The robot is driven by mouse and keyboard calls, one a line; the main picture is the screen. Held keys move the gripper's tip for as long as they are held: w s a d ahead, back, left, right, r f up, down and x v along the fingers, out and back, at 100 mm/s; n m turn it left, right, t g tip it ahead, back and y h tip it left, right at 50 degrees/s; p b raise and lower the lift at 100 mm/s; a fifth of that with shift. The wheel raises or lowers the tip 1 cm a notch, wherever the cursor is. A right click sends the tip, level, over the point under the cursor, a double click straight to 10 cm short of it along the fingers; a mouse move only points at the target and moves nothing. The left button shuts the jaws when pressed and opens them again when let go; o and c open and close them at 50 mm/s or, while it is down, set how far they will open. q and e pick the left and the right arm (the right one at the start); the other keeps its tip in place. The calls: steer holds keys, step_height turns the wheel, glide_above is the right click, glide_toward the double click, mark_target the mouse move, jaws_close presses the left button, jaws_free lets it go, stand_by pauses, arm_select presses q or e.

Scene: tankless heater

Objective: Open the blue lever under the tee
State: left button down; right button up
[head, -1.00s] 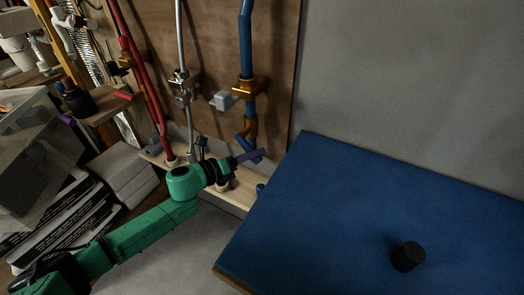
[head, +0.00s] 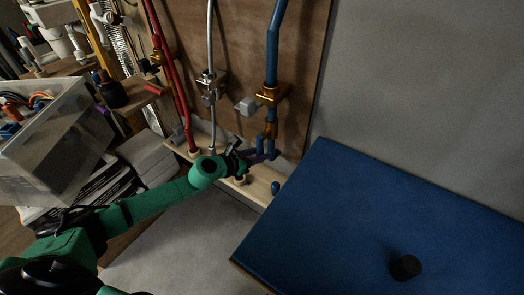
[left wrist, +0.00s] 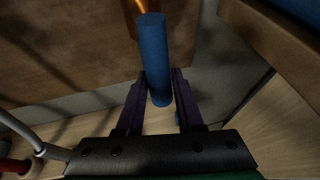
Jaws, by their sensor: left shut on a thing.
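The brass tee (head: 271,124) sits low on the blue pipe (head: 273,50) against the wooden panel. The fingers partly cover the lever in the head view. My right gripper is not in view.
A blue tabletop (head: 370,220) with a black knob (head: 405,267) fills the right. Red pipes (head: 172,70) and a grey pipe (head: 210,40) run left of the blue one. A wooden ledge (head: 262,190) lies below. A clear bin (head: 45,140) stands at far left.

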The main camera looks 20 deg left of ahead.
arm_select(q)
steer(key=shift+a, duration=0.15)
stand_by(0.3)
steer(key=c, duration=0.5)
jaws_free()
steer(key=shift+c, duration=0.2)
steer(key=shift+s+a+r, duration=0.15)
steer(key=shift+s+a, duration=0.1)
steer(key=shift+s, duration=0.1)
steer(key=v, duration=1.3)
steer(key=shift+s+r, duration=0.2)
steer(key=shift+s, duration=0.05)
